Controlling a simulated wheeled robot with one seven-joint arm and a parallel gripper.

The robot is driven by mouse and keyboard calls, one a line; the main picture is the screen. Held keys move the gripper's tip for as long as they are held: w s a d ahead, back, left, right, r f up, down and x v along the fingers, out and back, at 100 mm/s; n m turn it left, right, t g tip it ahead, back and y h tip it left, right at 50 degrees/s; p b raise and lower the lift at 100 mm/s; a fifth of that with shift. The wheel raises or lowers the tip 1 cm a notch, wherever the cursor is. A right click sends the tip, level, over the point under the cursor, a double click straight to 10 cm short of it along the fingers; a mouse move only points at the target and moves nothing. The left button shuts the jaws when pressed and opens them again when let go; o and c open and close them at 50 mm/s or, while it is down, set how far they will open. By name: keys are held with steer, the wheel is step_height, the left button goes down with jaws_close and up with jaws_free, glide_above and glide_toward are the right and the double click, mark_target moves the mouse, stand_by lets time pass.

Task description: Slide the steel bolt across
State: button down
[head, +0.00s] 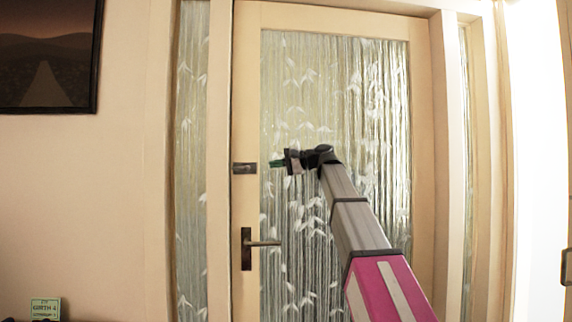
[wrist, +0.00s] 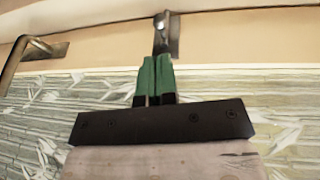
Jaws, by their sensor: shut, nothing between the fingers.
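The steel bolt (head: 244,168) is a small dark metal fitting on the left stile of the door (head: 242,120), above the lever handle (head: 262,243). In the wrist view the bolt (wrist: 166,36) shows as a metal plate with a knob, just beyond the fingertips. My gripper (head: 272,163) is to the right of the bolt in the head view, in front of the glass, with a small gap between. In the wrist view its green fingers (wrist: 156,62) are together and empty, pointing at the bolt. I cannot tell whether the fingertips touch the knob.
The lever handle sticks out below the bolt and also shows in the wrist view (wrist: 18,50). A patterned glass panel (head: 300,90) fills the door's middle. A framed picture (head: 45,55) hangs at left. A small green sign (head: 45,308) stands at lower left.

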mark_target(247, 168)
steer(key=x, duration=0.7)
steer(key=shift+a, duration=0.15)
steer(key=shift+s+a, duration=0.2)
steer(key=shift+a, duration=0.75)
steer(key=shift+s+a, duration=0.15)
steer(key=shift+a, duration=0.85)
